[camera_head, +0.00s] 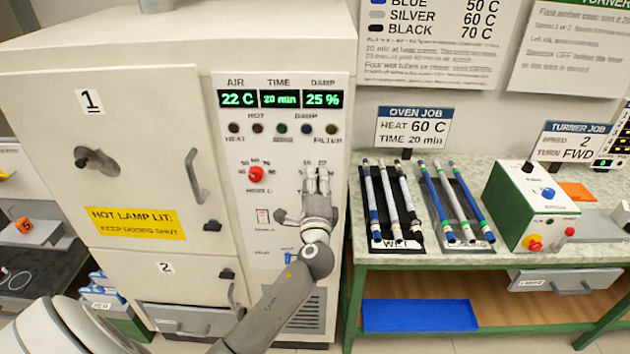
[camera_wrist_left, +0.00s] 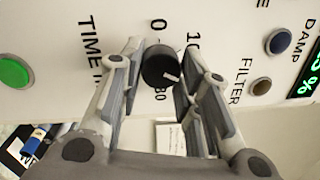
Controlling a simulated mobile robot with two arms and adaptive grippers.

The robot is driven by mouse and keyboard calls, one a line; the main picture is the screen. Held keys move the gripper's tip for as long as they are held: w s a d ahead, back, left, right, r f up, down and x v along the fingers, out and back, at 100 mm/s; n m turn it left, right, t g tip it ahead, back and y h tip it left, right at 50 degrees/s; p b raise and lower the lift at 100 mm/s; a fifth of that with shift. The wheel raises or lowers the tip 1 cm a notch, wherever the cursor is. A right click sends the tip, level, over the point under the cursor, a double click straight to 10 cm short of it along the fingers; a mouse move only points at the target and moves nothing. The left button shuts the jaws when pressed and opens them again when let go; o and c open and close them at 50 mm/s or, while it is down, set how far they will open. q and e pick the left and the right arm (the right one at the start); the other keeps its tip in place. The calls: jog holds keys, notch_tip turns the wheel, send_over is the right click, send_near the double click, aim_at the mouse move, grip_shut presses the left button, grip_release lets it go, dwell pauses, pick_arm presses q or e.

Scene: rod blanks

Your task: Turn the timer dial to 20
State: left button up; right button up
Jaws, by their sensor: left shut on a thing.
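The timer dial (camera_wrist_left: 160,65) is a round black knob with a white pointer mark, on the white oven panel (camera_wrist_left: 215,40), with numbers printed around it. In the left wrist view the pointer slants to the lower right. My left gripper (camera_head: 318,174) is shut on the dial, one finger on each side; in the head view its fingers hide the dial. The TIME display (camera_head: 280,99) on the oven panel reads 20 min. My right gripper is not in view.
A red heat knob (camera_head: 256,174) sits left of the gripper on the panel. The oven's upper door (camera_head: 140,190) is shut. A card (camera_head: 411,128) says heat 60 C, time 20 min. A green-edged bench (camera_head: 480,258) with rods and a turner (camera_head: 525,205) stands at the right.

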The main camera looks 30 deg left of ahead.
pick_arm(q)
jog(key=shift+f, duration=0.15)
dwell(0.3)
jog(key=o, duration=1)
jog(key=r+v, duration=0.1)
jog(key=v, duration=1.1)
jog(key=shift+f, duration=0.4)
